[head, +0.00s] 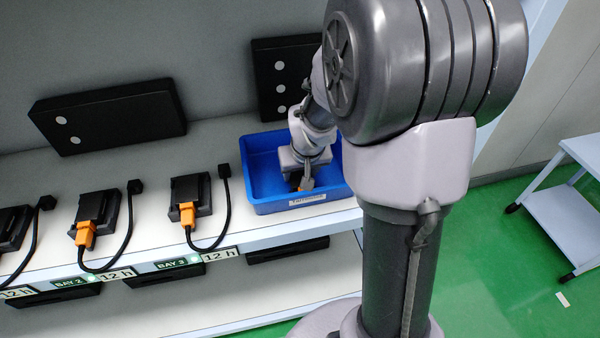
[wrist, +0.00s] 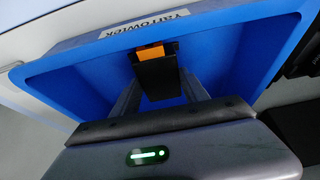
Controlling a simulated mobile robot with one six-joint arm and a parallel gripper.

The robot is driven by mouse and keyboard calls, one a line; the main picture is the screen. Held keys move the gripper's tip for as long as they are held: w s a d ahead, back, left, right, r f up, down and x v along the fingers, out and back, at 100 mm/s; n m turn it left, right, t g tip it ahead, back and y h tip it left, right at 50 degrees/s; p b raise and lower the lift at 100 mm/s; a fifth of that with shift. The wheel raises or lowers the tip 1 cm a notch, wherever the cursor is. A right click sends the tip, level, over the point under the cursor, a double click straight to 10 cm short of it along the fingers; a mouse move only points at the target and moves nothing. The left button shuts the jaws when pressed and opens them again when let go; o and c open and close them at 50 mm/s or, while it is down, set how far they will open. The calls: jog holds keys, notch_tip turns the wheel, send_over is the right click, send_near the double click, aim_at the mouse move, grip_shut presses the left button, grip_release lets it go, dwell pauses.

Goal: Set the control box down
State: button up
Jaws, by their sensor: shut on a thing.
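The control box (wrist: 158,80), black with an orange end, is held between the two fingers of my gripper (wrist: 160,88). In the wrist view the blue bin (wrist: 90,85) lies around and beneath the box. I cannot tell whether the box touches the bin floor. The bin's front rim bears a white label (wrist: 145,23).
Left of the bin, several black units with orange plugs (head: 188,215) and black cables stand on the white shelf (head: 150,230). Black panels (head: 110,115) lean at the back. A grey cart (head: 570,200) stands on the green floor at right. The bin otherwise looks empty.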

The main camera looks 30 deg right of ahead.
jog(key=shift+f, duration=0.1)
jog(key=o, duration=1.5)
jog(key=shift+w, duration=0.1)
